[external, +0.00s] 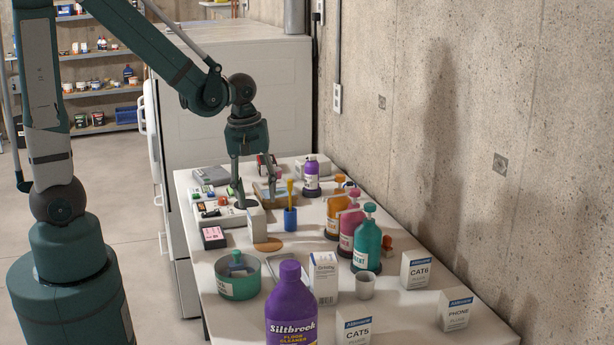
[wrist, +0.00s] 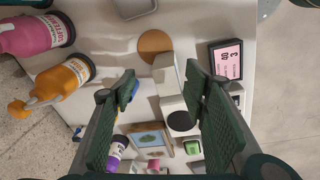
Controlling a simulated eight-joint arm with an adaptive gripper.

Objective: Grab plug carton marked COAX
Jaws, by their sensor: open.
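No carton with a readable COAX mark shows. A small white carton (external: 257,221) stands on the table beneath my gripper, with no lettering readable on the side in view. It also shows in the wrist view (wrist: 168,78), between the two fingers. My gripper (external: 256,200) is open, pointing down, with its fingers spread on either side above the carton; in the wrist view its fingertips (wrist: 161,78) frame the carton with gaps. Three similar white cartons stand at the near right, marked CAT6 (external: 416,271), PHONE (external: 455,312) and CAT5 (external: 353,331).
A blue cup (external: 290,220) with a yellow-handled tool stands just right of the gripper. Orange (external: 335,215), pink (external: 350,230) and teal (external: 367,246) bottles stand farther right. A pink-labelled black box (external: 214,238) lies left. A concrete wall (external: 450,120) borders the table's right.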

